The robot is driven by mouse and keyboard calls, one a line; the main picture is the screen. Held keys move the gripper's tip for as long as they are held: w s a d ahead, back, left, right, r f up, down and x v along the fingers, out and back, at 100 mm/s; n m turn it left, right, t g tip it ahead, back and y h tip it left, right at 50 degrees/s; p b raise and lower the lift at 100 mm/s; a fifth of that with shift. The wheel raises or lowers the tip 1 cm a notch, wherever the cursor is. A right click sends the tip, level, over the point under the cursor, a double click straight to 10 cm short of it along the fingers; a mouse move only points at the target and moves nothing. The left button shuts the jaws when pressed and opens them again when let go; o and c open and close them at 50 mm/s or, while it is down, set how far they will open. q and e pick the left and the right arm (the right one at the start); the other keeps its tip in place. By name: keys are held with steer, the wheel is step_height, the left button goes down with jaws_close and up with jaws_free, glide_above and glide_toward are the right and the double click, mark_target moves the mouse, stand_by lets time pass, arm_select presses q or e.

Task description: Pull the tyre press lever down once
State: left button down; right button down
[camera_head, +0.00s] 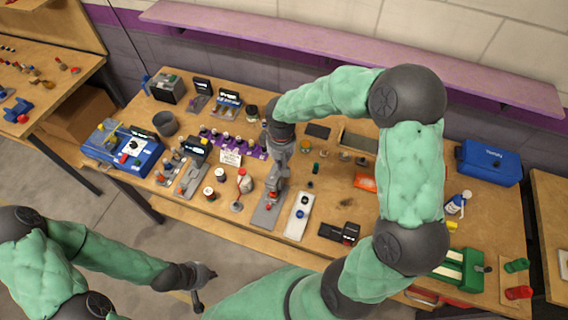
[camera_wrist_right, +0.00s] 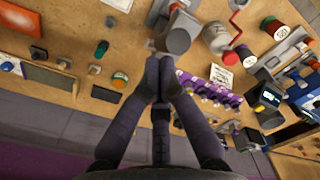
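The tyre press, a grey upright device on a grey base plate (camera_head: 264,218) with a small red part, stands at the front middle of the bench. In the right wrist view its grey body (camera_wrist_right: 180,38) lies just beyond my fingertips. I cannot make out its lever clearly; my right gripper partly covers the press top. My right gripper (camera_head: 279,158) points down at the press. In the right wrist view its fingertips (camera_wrist_right: 160,68) are together, with nothing clearly visible between them. My left gripper (camera_head: 205,289) is off the bench's front edge, empty, fingers apart.
A white plate (camera_head: 299,216) with dark round parts lies close right. Purple racks (camera_head: 234,143) are behind left. A blue machine (camera_head: 122,147) and blue case (camera_head: 489,162) stand at the bench ends.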

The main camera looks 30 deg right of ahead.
steer(key=shift+w+d+r+p, duration=0.5)
steer(key=shift+d+r, duration=0.1)
steer(key=shift+r, duration=0.3)
step_height(320, 180, up, 8)
steer(key=w+d+p, duration=0.2)
steer(key=p, duration=0.3)
steer(key=shift+d+p, duration=0.15)
steer(key=shift+p, duration=0.2)
stand_by(0.7)
stand_by(0.4)
